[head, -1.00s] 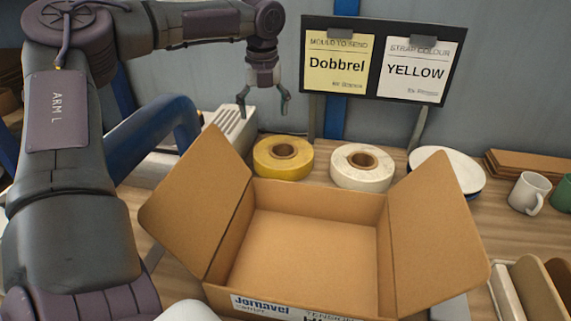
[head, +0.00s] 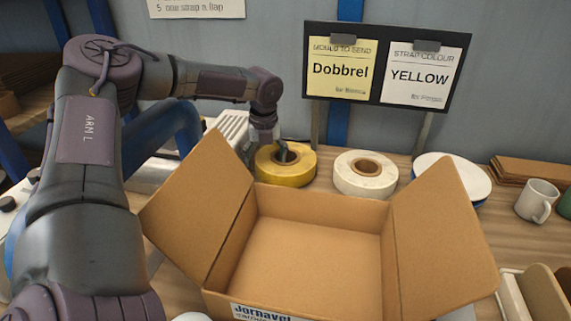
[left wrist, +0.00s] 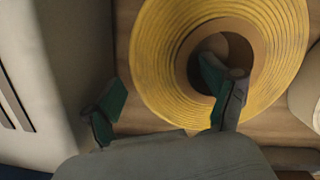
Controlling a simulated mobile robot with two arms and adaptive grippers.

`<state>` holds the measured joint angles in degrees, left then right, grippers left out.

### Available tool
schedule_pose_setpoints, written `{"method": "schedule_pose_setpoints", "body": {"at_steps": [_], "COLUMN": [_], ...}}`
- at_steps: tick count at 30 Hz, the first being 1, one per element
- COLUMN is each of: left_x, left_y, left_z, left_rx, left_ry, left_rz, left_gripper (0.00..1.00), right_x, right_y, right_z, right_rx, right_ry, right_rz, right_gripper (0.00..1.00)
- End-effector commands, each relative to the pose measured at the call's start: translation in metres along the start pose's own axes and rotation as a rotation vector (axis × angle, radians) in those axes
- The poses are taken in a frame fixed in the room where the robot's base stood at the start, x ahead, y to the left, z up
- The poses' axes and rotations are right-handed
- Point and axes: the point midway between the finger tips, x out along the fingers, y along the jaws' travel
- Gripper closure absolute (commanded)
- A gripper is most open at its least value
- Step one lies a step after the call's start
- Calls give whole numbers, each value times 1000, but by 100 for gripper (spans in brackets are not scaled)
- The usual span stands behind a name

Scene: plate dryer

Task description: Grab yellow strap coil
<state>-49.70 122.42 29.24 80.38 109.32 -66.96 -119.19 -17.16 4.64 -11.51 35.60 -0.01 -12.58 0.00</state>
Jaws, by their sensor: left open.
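The yellow strap coil (head: 300,172) lies flat on the wooden table behind the open cardboard box in the head view. It fills much of the left wrist view (left wrist: 272,62), with its brown core ring and centre hole showing. My left gripper (head: 270,150) is open and low at the coil's left side. In the left wrist view my left gripper (left wrist: 165,100) has one green-tipped finger over the coil's centre hole and the other outside the coil's left edge. The coil's wall lies between them. Whether the fingers touch the coil cannot be told. My right gripper is not in view.
The open cardboard box (head: 315,218) stands in front, its flaps spread. A sign board (head: 383,66) reading "YELLOW" stands behind. A pale ribbed unit (head: 228,128) is at left.

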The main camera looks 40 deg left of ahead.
Motion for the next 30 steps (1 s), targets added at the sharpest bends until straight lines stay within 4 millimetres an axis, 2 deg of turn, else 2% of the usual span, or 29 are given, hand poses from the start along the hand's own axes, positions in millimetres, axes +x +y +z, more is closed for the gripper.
{"method": "schedule_pose_setpoints", "body": {"at_steps": [3,9,11,24,25,30], "left_x": [7,8,8,7,7,6], "left_y": [0,0,0,0,0,-1], "left_z": [0,0,0,0,0,1], "left_rx": [0,0,0,-1,-1,-1], "left_ry": [-1,-1,-1,-1,-1,-3], "left_rz": [0,-1,-1,-1,-1,-4], "left_gripper": [15,15,23,96,100,100], "right_x": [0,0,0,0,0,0], "right_y": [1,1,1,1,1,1], "right_z": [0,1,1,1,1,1], "right_rx": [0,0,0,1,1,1], "right_ry": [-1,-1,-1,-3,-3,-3], "right_rz": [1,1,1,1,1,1], "right_gripper": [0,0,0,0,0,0]}}
